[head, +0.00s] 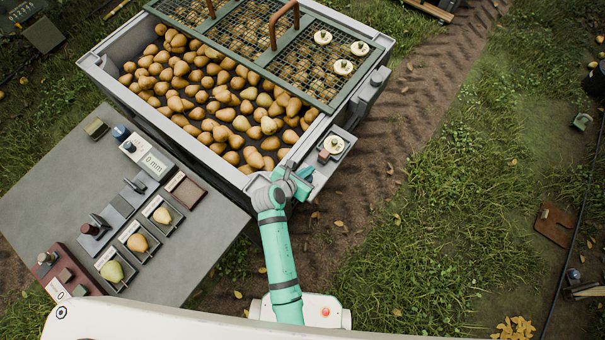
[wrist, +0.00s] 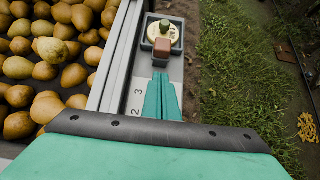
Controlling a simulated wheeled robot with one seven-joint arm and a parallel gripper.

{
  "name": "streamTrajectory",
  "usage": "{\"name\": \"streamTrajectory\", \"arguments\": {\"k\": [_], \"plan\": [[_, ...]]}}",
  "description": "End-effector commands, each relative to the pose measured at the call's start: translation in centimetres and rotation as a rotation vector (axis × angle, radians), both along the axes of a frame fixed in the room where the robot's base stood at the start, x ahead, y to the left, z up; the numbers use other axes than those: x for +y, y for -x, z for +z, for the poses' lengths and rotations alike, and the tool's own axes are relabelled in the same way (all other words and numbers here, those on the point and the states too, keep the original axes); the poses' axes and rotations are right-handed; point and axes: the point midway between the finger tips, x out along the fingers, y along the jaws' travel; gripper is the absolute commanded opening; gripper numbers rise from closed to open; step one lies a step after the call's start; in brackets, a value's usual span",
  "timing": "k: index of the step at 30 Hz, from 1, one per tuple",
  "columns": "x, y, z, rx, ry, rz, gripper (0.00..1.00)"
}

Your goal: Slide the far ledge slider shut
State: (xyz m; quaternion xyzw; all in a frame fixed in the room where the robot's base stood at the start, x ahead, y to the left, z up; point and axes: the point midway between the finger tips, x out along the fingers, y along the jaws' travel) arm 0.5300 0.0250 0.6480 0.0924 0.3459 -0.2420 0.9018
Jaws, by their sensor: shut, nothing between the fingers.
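The pear bin (head: 101,68) is full of pears, with a mesh lid (head: 245,38) carrying several cream discs over its far part. A grey table (head: 190,270) with trays and pears stands to the left. Grass and a dirt track lie open to the right.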

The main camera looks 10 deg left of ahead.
Motion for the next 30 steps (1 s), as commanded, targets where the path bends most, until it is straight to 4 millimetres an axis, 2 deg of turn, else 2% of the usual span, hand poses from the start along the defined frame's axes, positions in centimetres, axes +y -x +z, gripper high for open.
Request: {"name": "streamTrajectory", "arguments": {"k": [3, 10, 26, 30], "plan": [[-0.8, -1.4, -1.4, 0.001, -0.001, -0.001, 0.0], [-2.2, -4.0, -1.2, -0.001, -0.003, -0.001, 0.0], [-2.7, -4.7, -1.2, -0.001, -0.001, 0.0, 0.0], [-3.3, -6.0, -1.1, -0.002, -0.001, -0.001, 0.0]]}}
